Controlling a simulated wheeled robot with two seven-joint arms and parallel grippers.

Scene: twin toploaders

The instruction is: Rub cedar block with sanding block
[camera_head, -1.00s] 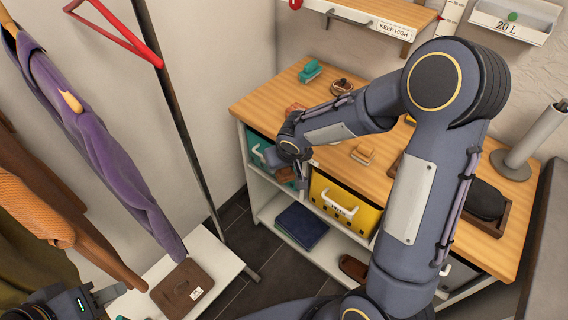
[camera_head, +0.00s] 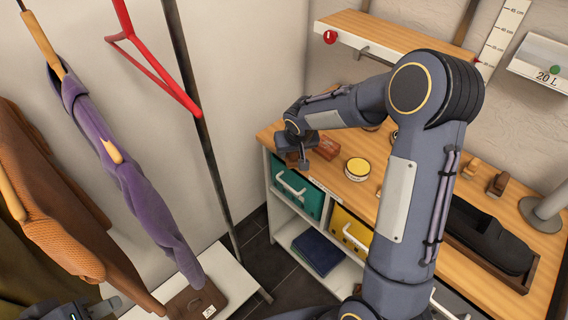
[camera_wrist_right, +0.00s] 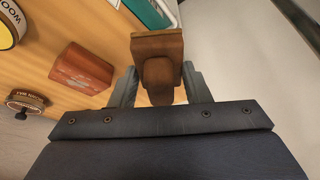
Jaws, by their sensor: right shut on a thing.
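My right gripper (camera_head: 301,152) is over the front left end of the wooden counter. It is shut on the brown wooden sanding block (camera_wrist_right: 157,43), gripping its rounded handle between the fingers; the block also shows dimly under the gripper in the head view (camera_head: 293,160). The reddish cedar block (camera_wrist_right: 82,70) lies on the counter beside the held block, with a gap between them; it is just right of the gripper in the head view (camera_head: 327,148). My left gripper (camera_head: 88,310) is partly in view at the bottom left edge, its fingers unclear.
A yellow tin (camera_head: 357,169) stands right of the cedar block. A teal drawer (camera_head: 298,192) is under the counter's front edge. Clothes (camera_head: 130,175) hang at left.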

